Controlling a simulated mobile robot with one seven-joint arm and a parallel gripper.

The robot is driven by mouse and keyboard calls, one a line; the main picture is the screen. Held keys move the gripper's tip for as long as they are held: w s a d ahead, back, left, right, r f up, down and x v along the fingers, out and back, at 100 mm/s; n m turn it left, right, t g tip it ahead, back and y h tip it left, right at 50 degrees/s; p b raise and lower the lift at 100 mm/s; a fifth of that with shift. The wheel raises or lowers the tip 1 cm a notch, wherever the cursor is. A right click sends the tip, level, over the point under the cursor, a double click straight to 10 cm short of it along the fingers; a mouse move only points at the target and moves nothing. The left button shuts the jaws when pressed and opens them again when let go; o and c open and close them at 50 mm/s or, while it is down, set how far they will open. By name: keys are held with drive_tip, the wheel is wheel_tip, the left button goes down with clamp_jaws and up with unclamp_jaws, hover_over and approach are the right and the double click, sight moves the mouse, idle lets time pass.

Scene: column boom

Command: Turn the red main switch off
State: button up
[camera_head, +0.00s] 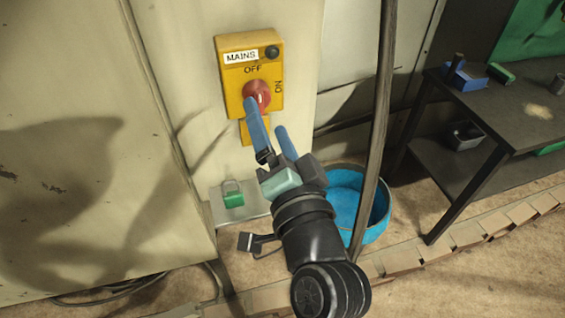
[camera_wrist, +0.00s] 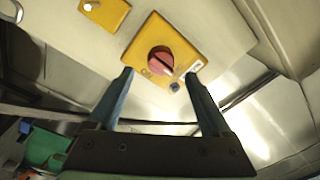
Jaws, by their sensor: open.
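The red main switch (camera_head: 257,96) is a round red knob on a yellow box (camera_head: 233,70) labelled MAINS, with OFF printed above the knob and ON to its right. The box is fixed to a pale upright panel. In the wrist view the red knob (camera_wrist: 161,61) sits ahead of and between the fingers. My gripper (camera_head: 268,122) is open, with two blue fingers pointing up at the box. The left finger overlaps the knob's lower edge in the head view; I cannot tell whether it touches. In the wrist view the gripper (camera_wrist: 160,80) holds nothing.
A green padlock (camera_head: 233,197) rests on a small ledge below the box. A blue tub (camera_head: 372,205) stands on the floor behind my arm. A dark upright pole (camera_head: 382,110) stands right of my gripper. A dark workbench (camera_head: 500,112) with small items is at the right.

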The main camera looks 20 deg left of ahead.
drive_tip(key=b+v, duration=0.1)
drive_tip(key=v, duration=0.6)
drive_tip(key=shift+s+b, duration=0.25)
drive_tip(key=shift+b, duration=0.1)
drive_tip(key=shift+d, duration=0.15)
